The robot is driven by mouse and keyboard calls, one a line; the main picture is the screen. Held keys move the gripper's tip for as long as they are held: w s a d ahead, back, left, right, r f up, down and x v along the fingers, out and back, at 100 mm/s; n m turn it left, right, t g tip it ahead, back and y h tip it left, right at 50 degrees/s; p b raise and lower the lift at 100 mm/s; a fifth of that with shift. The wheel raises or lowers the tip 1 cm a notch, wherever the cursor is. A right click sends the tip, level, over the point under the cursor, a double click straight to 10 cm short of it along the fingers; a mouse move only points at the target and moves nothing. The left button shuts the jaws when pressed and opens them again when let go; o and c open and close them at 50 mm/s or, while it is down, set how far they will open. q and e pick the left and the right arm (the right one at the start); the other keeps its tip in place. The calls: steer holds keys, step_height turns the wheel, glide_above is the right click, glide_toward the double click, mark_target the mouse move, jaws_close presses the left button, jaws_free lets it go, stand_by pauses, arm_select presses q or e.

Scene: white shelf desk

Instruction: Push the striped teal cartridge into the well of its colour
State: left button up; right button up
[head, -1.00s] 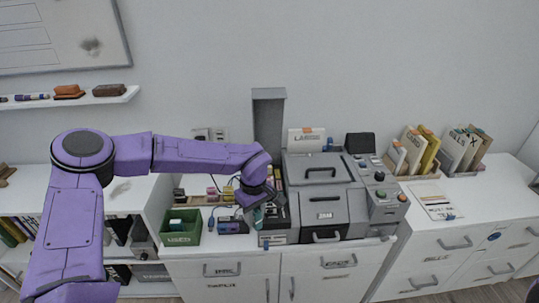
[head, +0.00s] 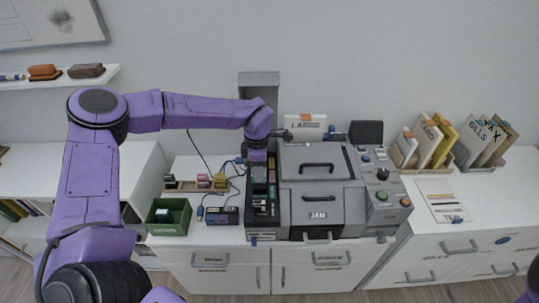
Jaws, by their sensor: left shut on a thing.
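My left gripper (head: 257,155) comes in from the left and is shut at the far part of a long dark tray of wells (head: 249,222), left of the grey printer. A small teal patch (head: 259,173) shows just below the fingertips. I take it as the striped teal cartridge in the jaws, but its stripes are too small to tell and the gripper hides part of it. I cannot tell whether it is inside a well. Red and other coloured patches show in the tray nearer the front. My right gripper is not in view.
The grey printer (head: 318,203) stands right beside the tray, with a tall grey panel (head: 259,79) behind. A green bin (head: 152,229) holding a teal-marked piece, a dark block (head: 222,216), small coloured pieces (head: 204,182) and cables lie to the left.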

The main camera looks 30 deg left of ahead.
arm_select(q)
steer(key=shift+w, duration=0.4)
steer(key=shift+w+d, duration=0.1)
steer(key=shift+w, duration=0.05)
steer(key=shift+s+r, duration=0.25)
steer(key=shift+s, duration=0.1)
steer(key=shift+s+r, duration=0.1)
steer(key=shift+s, duration=0.05)
steer(key=shift+f+b, duration=0.3)
steer(key=shift+f, duration=0.5)
step_height(320, 180, down, 4)
steer(key=b, duration=0.3)
steer(key=shift+f, duration=0.15)
steer(key=shift+w+f, duration=0.15)
steer(key=shift+w, duration=0.05)
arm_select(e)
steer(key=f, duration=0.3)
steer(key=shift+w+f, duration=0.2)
